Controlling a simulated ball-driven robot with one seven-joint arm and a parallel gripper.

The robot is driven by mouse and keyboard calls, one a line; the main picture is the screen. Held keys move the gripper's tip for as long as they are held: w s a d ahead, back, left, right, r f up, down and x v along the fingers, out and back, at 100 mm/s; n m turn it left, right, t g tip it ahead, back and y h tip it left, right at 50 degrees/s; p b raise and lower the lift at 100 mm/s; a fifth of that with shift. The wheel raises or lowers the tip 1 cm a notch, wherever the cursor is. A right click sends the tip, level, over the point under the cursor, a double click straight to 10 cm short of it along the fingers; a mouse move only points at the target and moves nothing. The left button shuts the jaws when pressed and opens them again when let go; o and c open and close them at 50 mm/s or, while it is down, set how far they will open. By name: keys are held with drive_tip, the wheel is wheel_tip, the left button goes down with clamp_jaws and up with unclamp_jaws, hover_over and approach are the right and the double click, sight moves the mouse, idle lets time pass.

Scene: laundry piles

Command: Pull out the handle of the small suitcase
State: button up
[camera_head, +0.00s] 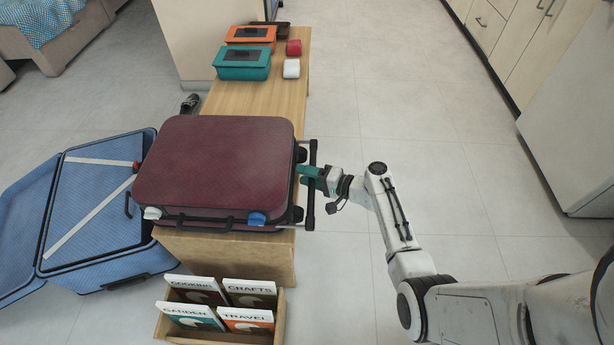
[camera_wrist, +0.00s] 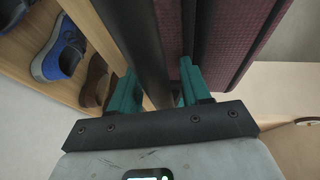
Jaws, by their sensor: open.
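The small suitcase (camera_head: 215,165) is maroon and lies flat on the wooden bench, its wheels and handle end facing right. Its handle (camera_head: 311,190) is a dark bar standing a little out from the right side. My gripper (camera_head: 311,172) is at this bar, reaching in from the right. In the wrist view, the teal fingers of my gripper (camera_wrist: 158,88) are open, one on each side of the dark handle bar (camera_wrist: 149,45). The right finger is between the bar and the maroon suitcase side (camera_wrist: 232,35). Whether either finger touches the bar cannot be told.
An open blue suitcase (camera_head: 95,205) lies on the floor at left. A crate (camera_head: 280,325) of books stands in front of the bench (camera_head: 215,250). Teal (camera_head: 243,72) and orange (camera_head: 250,46) boxes sit farther back. Shoes (camera_wrist: 52,68) show on a shelf. Floor to the right is clear.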

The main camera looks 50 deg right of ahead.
clamp_jaws()
idle(0.5)
